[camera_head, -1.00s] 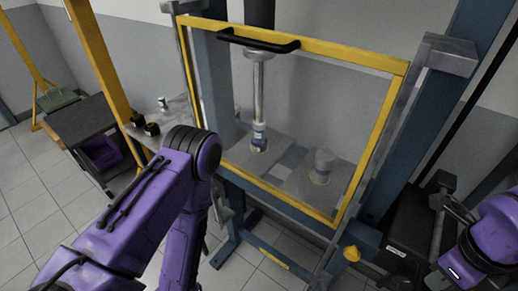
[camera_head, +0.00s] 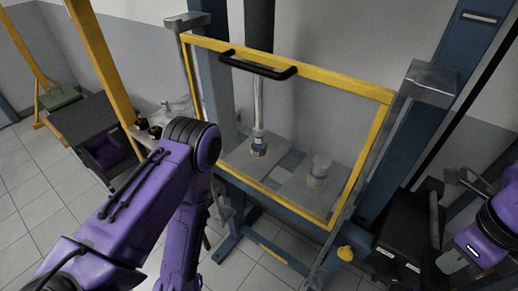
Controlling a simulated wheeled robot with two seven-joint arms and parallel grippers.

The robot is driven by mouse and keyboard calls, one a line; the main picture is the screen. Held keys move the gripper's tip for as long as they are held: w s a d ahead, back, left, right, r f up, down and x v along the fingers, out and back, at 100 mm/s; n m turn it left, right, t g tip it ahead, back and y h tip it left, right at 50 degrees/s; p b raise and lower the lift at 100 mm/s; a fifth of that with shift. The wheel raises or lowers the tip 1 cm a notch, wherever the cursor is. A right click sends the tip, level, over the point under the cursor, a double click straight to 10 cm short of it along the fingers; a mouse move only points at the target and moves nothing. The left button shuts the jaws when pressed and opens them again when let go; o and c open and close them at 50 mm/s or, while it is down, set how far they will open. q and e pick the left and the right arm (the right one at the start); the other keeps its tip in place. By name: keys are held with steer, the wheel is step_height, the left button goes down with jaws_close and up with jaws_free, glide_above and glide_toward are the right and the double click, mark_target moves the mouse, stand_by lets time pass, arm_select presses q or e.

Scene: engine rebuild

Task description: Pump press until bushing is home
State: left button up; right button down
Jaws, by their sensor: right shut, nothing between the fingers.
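The press has a blue frame and a clear guard with a yellow border (camera_head: 290,68) and black handle (camera_head: 258,66); the guard is down in front of the bed. The black pump unit (camera_head: 398,240) stands at the lower right with an upright lever (camera_head: 434,218). My right gripper (camera_head: 453,178) is shut and empty, near the lever's upper end; contact is unclear. My left gripper is hidden.
A pale cylindrical part (camera_head: 319,170) stands on the press bed, right of the ram. A yellow knob (camera_head: 345,253) sticks out at the lower front. A dark cart (camera_head: 85,130) and yellow posts stand at the left. The tiled floor in front is open.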

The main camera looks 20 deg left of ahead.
steer(key=shift+r, duration=2.5)
